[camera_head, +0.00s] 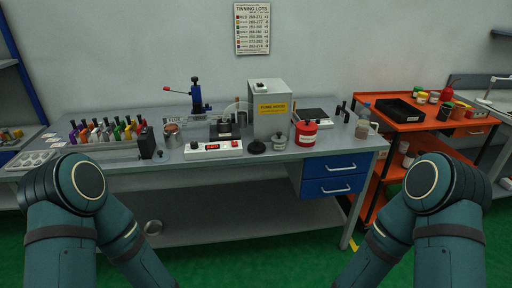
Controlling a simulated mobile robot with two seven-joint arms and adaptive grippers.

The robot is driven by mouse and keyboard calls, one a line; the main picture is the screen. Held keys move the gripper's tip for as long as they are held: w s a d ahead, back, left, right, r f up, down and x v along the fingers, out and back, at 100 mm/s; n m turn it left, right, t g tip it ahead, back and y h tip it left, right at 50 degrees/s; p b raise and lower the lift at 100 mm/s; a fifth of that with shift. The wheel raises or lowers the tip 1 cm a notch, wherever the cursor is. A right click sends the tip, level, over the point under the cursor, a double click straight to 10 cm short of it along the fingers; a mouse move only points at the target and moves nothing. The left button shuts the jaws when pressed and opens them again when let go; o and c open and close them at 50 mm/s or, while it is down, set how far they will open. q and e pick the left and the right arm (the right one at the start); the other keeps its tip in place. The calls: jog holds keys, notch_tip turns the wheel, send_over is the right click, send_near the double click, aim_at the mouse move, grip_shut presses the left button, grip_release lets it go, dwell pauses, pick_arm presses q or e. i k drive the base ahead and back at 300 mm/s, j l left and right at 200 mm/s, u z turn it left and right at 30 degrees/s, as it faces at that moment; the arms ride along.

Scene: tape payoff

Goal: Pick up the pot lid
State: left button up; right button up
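A small dark round piece with a raised middle, which looks like the pot lid (256,147), lies on the grey bench top (318,156) near its front edge. It is just right of a white control box with a red display (205,151). A black block-shaped unit, perhaps the pot (224,130), stands behind the control box. A small metal container (281,143) is right of the lid. Both my arms show at the lower left and lower right, in front of the bench. Neither gripper is in view.
A grey cabinet with a yellow label (270,88) stands behind the lid. A red canister (306,133) is to the right. Blue drawers (336,176) hang below right. An orange cart (408,123) stands beyond.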

aim_at(256, 146)
jog(key=i+l+u, duration=0.1)
jog(key=u, duration=0.25)
jog(key=i+l+u, duration=0.15)
jog(key=u, duration=0.25)
jog(key=i+l+u, duration=0.2)
jog(key=u, duration=0.15)
